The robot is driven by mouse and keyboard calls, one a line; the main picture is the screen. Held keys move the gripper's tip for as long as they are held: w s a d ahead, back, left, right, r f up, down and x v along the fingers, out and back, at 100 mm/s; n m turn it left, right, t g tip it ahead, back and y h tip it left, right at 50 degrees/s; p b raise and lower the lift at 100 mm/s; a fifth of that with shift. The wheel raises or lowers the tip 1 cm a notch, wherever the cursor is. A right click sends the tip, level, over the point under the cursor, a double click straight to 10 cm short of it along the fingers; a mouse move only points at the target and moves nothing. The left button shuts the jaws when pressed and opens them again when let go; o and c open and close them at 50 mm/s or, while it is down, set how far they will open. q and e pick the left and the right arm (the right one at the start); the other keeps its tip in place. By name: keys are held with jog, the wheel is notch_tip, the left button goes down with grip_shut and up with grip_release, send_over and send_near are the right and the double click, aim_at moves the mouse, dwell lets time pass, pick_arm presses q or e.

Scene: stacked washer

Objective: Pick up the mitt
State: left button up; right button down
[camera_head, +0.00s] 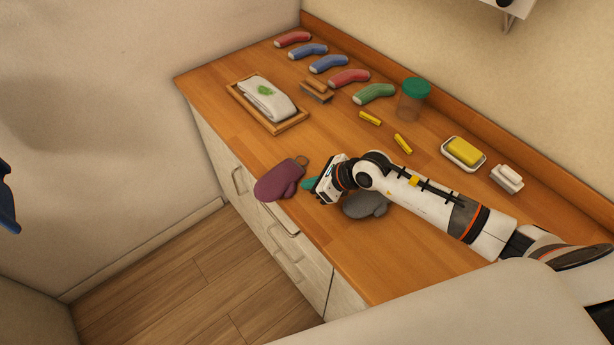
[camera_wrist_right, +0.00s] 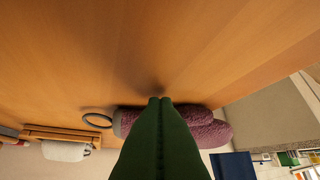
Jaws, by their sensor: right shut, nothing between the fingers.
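A purple mitt (camera_head: 277,182) with a hanging loop lies at the front edge of the wooden counter, partly over the edge. My right gripper (camera_head: 308,184) is just right of it, its green fingers pointing at the mitt. In the right wrist view the fingers (camera_wrist_right: 160,101) are pressed together with nothing between them, and the purple mitt (camera_wrist_right: 212,130) shows behind them, partly hidden. I cannot tell whether they touch it. A grey mitt (camera_head: 364,207) lies on the counter beside my right forearm, partly covered by it. My left gripper is not in view.
A wooden tray (camera_head: 236,91) with a folded white cloth stands at the back left. Several coloured socks, a green-lidded jar (camera_head: 412,99), yellow pegs, and a yellow sponge (camera_head: 464,151) in a dish line the wall side. The counter between tray and purple mitt is clear.

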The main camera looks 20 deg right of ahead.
aim_at(295, 180)
jog(key=shift+w+a, duration=0.45)
jog(key=shift+w, duration=0.1)
jog(key=shift+s, duration=0.1)
jog(key=shift+w+a+f+b, duration=0.1)
jog(key=shift+w+a+b, duration=0.35)
jog(key=shift+w+a, duration=0.25)
jog(key=shift+w, duration=0.05)
